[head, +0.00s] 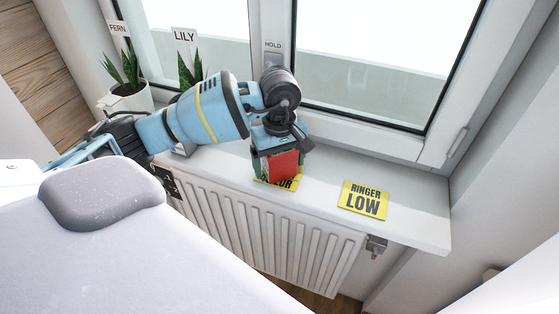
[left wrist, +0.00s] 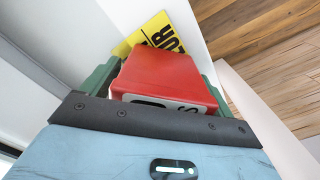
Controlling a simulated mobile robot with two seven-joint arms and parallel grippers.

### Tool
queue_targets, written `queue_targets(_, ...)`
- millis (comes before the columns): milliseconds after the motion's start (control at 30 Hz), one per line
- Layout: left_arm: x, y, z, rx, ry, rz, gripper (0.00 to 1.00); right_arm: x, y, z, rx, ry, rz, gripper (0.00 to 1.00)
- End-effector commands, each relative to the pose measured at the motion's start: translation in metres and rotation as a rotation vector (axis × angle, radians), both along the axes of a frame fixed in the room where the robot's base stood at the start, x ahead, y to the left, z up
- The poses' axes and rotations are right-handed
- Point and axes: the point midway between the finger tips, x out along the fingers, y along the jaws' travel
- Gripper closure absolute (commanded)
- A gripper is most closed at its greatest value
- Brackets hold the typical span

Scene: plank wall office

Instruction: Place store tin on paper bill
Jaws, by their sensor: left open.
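The store tin (head: 284,166) is a red block-like box on the white window sill. It also fills the middle of the left wrist view (left wrist: 165,72). A yellow paper bill (head: 277,185) with black print lies under or right beside the tin and is partly hidden; part of it shows past the tin in the left wrist view (left wrist: 153,36). My left gripper (head: 280,158) points down over the tin. Its green fingers are open, one on each side of the tin. Whether the tin touches the paper cannot be told. My right gripper is out of view.
Another yellow card reading RINGER LOW (head: 364,200) lies to the right on the sill (head: 420,215). Potted plants labelled FERN (head: 127,92) and LILY (head: 190,72) stand at the left. The window is behind; a radiator (head: 270,235) is below the front edge.

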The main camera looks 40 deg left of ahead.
Motion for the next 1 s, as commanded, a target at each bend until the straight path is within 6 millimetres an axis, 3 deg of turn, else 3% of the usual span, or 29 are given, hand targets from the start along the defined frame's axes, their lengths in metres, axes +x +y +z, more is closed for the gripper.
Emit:
queue_targets(267, 0.001, 0.000, 0.010, -0.001, -0.003, 0.000, 0.13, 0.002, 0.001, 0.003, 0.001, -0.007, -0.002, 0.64)
queue_targets(800, 0.001, 0.000, 0.105, 0.000, -0.004, 0.000, 0.13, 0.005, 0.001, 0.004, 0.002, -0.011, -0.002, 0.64)
queue_targets(1000, 0.000, 0.000, 0.121, 0.000, 0.000, 0.001, 0.13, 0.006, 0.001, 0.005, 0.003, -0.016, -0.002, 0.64)
